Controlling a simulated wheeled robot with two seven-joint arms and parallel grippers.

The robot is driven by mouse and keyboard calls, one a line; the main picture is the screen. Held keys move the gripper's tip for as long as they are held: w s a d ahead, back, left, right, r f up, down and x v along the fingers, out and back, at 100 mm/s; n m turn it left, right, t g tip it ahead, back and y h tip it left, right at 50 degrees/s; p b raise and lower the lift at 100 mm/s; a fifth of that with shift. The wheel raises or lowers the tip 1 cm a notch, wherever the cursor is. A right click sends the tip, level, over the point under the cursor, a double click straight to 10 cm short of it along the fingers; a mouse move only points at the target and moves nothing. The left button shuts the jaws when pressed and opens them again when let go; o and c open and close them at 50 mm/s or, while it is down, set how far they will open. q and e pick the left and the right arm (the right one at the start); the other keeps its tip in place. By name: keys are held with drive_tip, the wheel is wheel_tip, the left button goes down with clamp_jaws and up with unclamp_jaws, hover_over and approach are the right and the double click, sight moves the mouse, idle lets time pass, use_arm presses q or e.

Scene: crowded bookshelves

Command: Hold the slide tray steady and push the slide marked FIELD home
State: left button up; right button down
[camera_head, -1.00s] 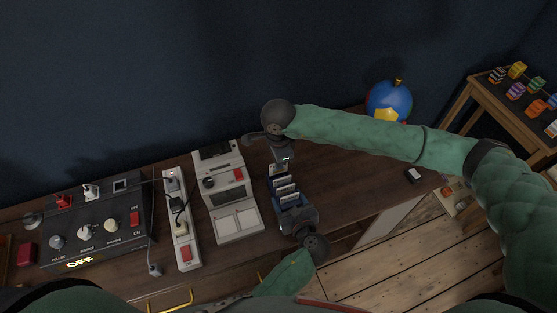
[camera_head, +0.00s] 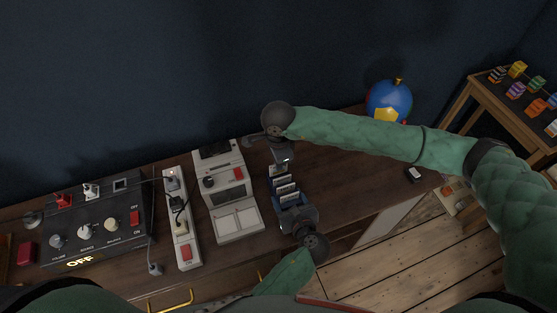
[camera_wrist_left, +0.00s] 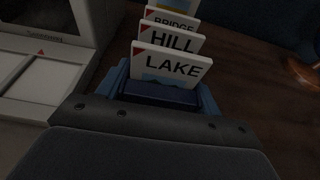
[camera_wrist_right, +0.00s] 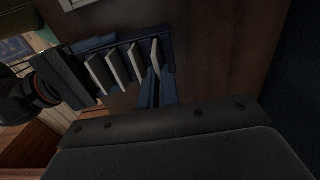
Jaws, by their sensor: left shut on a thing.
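The blue slide tray (camera_head: 293,200) lies on the dark wooden desk with several white slides upright in it. In the left wrist view, slides marked LAKE (camera_wrist_left: 172,66), HILL (camera_wrist_left: 172,39) and BRIDGE (camera_wrist_left: 174,22) stand in a row, with another slide (camera_wrist_left: 180,6) behind them, its mark out of view. I cannot read FIELD on any slide. My left gripper (camera_head: 291,214) is shut on the tray's near end. My right gripper (camera_head: 283,163) is at the tray's far end, close to the last slide (camera_wrist_right: 155,53); its opening is unclear.
A pale grey slide machine (camera_head: 230,195) stands just left of the tray. Beyond it are a power strip (camera_head: 181,225) and a dark control box (camera_head: 97,225). A blue globe-like ball (camera_head: 389,101) stands at the back right. The desk right of the tray is mostly clear.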

use_arm(q)
drive_tip(key=shift+f, duration=0.1)
use_arm(e)
drive_tip(key=shift+f, duration=1.45)
drive_tip(key=c, duration=1.6)
unclamp_jaws()
drive_tip(key=shift+o, duration=0.2)
wheel_tip(320, 180, up, 12)
use_arm(q)
drive_tip(key=o, duration=0.9)
